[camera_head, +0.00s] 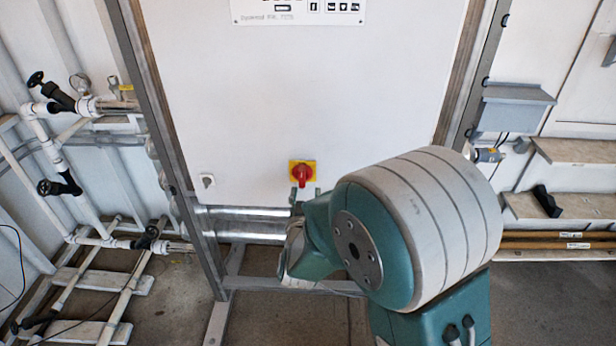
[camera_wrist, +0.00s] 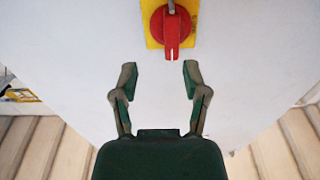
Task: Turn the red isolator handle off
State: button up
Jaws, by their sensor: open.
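The red isolator handle (camera_head: 303,174) sits on a yellow square plate (camera_head: 293,164) low on the front of the white cabinet. In the wrist view the red handle (camera_wrist: 171,30) is at the top, with its grip pointing down and the yellow plate (camera_wrist: 154,40) around it. My gripper (camera_wrist: 160,78) is open and empty. Its two fingertips are below the handle in the wrist view and do not touch it. In the head view my gripper (camera_head: 304,195) is just under the handle, and my arm hides part of it.
The white cabinet (camera_head: 240,100) stands in a metal frame (camera_head: 165,110). A small light fitting (camera_head: 207,180) is left of the handle. Metal pipes (camera_head: 240,213) run below the cabinet. White pipework with black valves (camera_head: 60,187) is at the left, and shelves (camera_head: 570,150) are at the right.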

aim_at(301, 180)
jog(key=w, duration=0.1)
jog(key=w+a, duration=0.1)
jog(key=w, duration=0.1)
jog(key=w+a, duration=0.1)
jog(key=w, duration=0.1)
jog(key=shift+w+a+f, duration=0.1)
jog(key=shift+w+f, duration=0.1)
jog(key=shift+w, duration=0.3)
jog(key=shift+w+d+r, duration=0.1)
jog(key=shift+d+r, duration=0.05)
jog(key=shift+d, duration=0.7)
jog(key=shift+a, duration=0.15)
jog(key=c, duration=0.7)
jog(key=shift+a, duration=0.25)
grip_shut()
